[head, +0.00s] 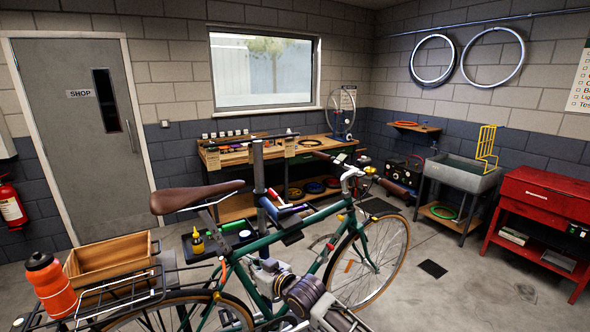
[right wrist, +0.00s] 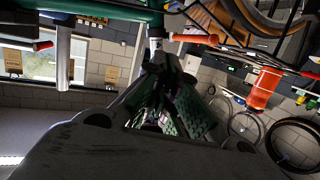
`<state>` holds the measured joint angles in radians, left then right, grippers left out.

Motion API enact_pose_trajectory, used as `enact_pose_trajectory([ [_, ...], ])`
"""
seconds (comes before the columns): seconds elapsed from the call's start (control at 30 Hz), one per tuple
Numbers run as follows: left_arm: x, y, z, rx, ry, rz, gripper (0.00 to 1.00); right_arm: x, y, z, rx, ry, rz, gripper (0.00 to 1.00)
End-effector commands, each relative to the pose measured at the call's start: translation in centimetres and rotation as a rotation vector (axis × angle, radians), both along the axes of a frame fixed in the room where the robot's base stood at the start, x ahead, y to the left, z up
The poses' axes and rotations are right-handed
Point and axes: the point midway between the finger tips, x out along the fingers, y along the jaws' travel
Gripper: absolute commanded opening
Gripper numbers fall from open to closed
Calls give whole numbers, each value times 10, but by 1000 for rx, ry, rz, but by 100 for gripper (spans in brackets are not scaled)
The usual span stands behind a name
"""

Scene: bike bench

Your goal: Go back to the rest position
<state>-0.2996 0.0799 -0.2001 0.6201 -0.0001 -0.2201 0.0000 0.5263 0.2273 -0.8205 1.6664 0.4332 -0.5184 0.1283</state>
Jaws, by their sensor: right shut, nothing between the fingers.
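My right gripper (head: 262,268) is in the lower middle of the head view, beside the green bike frame (head: 318,216) and below the saddle. Its fingers are shut with nothing between them. In the right wrist view the dark fingers (right wrist: 160,80) meet in the middle, with parts of the bike and stand close around them. I cannot tell whether the gripper touches the bike. My left gripper is not in view.
The bike stands clamped by a grey post (head: 258,165). A wooden crate (head: 110,258) and an orange bottle (head: 50,285) are at its rear rack. A tool tray (head: 222,241) is near the post. A workbench (head: 238,157) and red cart (head: 540,195) stand behind.

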Motion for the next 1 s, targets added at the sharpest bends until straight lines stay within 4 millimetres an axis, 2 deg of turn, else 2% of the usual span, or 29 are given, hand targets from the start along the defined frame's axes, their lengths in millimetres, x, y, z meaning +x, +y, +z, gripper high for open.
enact_pose_trajectory([
  [0.1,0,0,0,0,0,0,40,35,-29,-25,-50,-33,-67,0],
  [0.3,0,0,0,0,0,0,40,85,-85,-68,-134,-72,-176,0],
  [0.37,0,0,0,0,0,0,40,96,-103,-85,-159,-73,-206,0],
  [0.5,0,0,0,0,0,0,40,113,-145,-131,-217,-55,-272,0],
  [0.63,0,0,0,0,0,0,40,118,-182,-179,-268,-22,-323,0],
  [0.77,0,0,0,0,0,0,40,112,-216,-229,-314,24,-365,0],
  [1.0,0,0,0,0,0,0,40,82,-270,-320,-386,130,-425,0],
])
